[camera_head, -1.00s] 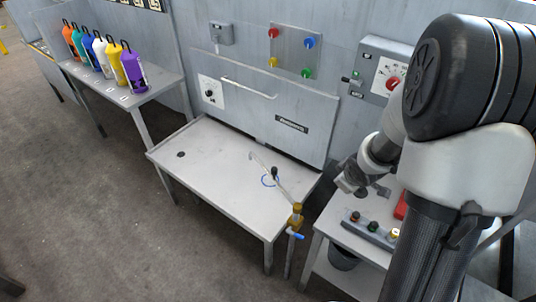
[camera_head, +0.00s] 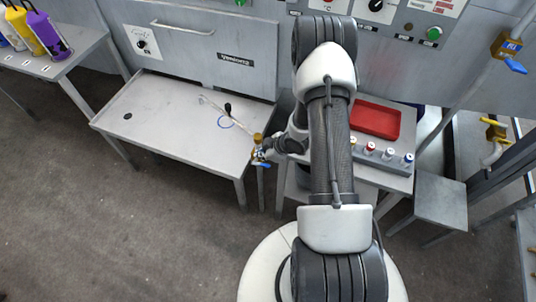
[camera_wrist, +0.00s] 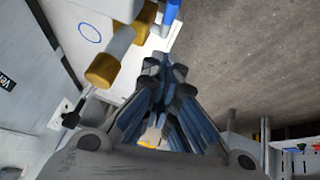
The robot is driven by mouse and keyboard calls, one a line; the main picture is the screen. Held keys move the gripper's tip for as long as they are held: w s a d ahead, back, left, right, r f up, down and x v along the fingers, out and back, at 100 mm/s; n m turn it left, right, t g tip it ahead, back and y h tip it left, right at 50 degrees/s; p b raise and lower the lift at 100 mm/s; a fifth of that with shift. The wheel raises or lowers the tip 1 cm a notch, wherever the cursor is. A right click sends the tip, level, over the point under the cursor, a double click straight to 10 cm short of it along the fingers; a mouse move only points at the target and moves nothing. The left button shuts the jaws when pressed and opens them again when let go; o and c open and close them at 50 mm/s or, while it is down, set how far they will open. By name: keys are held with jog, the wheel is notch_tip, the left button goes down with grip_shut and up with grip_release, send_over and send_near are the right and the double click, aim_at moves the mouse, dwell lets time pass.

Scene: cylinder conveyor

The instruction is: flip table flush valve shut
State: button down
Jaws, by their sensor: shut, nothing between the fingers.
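The table flush valve is a brass body (camera_head: 258,147) on a pipe at the front right corner of the grey table (camera_head: 170,115). Its blue lever (camera_head: 264,164) shows just below the brass, partly hidden by my gripper in the head view. My gripper (camera_head: 266,153) is beside the valve at the table corner. In the wrist view my fingers (camera_wrist: 164,68) are together and empty. The blue lever (camera_wrist: 171,11) and brass parts (camera_wrist: 103,71) are just beyond and to the left of the fingertips. I cannot tell whether the fingers touch the lever.
A thin spout pipe (camera_head: 213,105) and a blue ring mark (camera_head: 226,122) are on the table. Another blue-handled valve (camera_head: 508,53) hangs farther right. Floor in front of the table is clear.

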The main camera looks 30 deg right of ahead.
jog(key=b, duration=0.1)
send_over(265, 166)
jog(key=a, duration=0.1)
notch_tip(265, 166, down, 5)
jog(key=shift+w+d+f+b, duration=0.25)
jog(key=shift+f+b, duration=0.2)
jog(key=shift+f, duration=0.1)
jog(key=shift+s+d+f+b, duration=0.25)
jog(key=shift+s+f+b, duration=0.1)
jog(key=shift+f, duration=0.25)
jog(key=shift+s+d+f+b, duration=0.2)
jog(key=shift+f+b, duration=0.15)
jog(key=shift+f, duration=0.2)
jog(key=shift+s, duration=0.15)
